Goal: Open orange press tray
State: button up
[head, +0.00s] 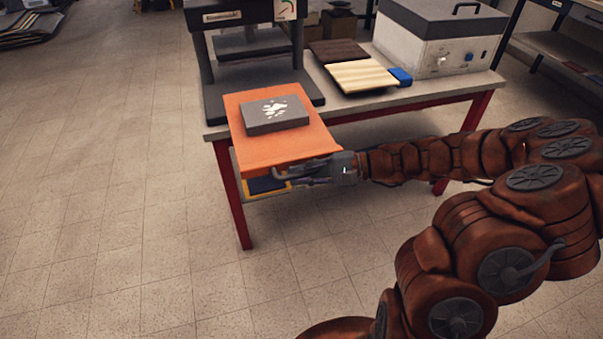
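The orange press tray (240,117) sticks out from the black press (247,50) and reaches past the table's front edge. A dark grey block (274,124) with a pale leaf-like pattern on top lies on the tray. My gripper (287,175) is at the tray's front edge, coming from the right, with its fingers at a grey handle below the edge. The fingers and handle overlap in view, so I cannot tell whether they are closed on it.
The table (425,100) has red legs. It also holds a dark board and a cream ribbed pad (362,76), a blue block (400,77) and a white box with a lid (437,45). A yellow-edged blue item (266,186) shows under the tray. Floor at left and front is clear.

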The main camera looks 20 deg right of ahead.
jog(key=o, duration=0.4)
jog(key=v, duration=1.2)
dwell(0.3)
